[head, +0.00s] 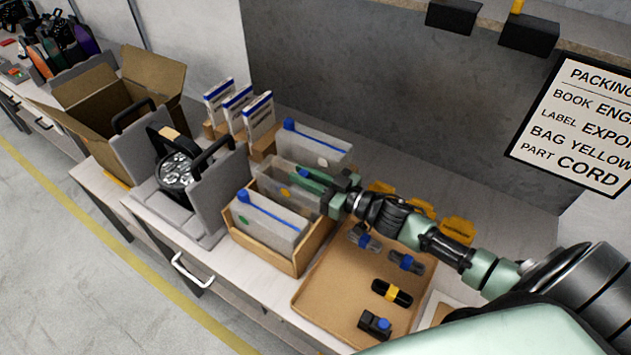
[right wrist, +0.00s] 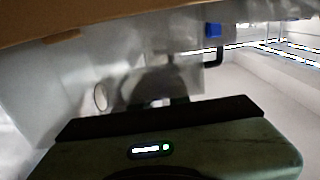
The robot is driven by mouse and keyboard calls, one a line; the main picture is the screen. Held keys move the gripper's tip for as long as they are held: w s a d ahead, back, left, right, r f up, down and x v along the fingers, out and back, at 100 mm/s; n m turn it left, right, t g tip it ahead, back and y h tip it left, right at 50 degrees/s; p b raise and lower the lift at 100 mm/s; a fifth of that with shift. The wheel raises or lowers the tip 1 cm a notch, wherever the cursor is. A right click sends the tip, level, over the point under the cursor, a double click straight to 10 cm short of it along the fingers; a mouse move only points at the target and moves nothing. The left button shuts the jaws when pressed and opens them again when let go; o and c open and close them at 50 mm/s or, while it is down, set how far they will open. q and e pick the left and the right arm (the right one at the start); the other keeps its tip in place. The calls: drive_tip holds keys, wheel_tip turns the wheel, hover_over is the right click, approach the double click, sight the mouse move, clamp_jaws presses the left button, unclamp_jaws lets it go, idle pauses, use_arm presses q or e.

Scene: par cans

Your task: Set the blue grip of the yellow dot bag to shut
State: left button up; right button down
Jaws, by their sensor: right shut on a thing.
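The yellow dot bag (head: 266,187) stands in the middle of a row of clear bags in an open cardboard box. Its yellow-orange dot (head: 285,193) shows on its front. My right gripper (head: 303,178) reaches in from the right and is shut at this bag's top edge. The fingers cover the place of its blue grip, so how far that grip is closed cannot be told. The right wrist view is blurred and shows mostly my gripper body. My left gripper is not in view.
A green dot bag (head: 262,224) stands in front and another blue-grip bag (head: 315,142) behind, close to my fingers. A brown tray (head: 328,308) with small parts lies right. A grey case (head: 218,179) and an open carton (head: 83,115) stand left. A packing sign (head: 583,125) hangs right.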

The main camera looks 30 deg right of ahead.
sight(308, 177)
drive_tip(key=shift+w+a, duration=0.25)
drive_tip(key=shift+w, duration=0.15)
drive_tip(key=c, duration=1.3)
unclamp_jaws()
drive_tip(key=shift+s, duration=0.1)
drive_tip(key=b+v, duration=0.2)
drive_tip(key=v, duration=0.4)
drive_tip(key=shift+s+d+f, duration=0.1)
drive_tip(key=shift+s+d, duration=0.1)
drive_tip(key=shift+s, duration=0.1)
drive_tip(key=shift+s+d, duration=0.3)
drive_tip(key=shift+s, duration=0.1)
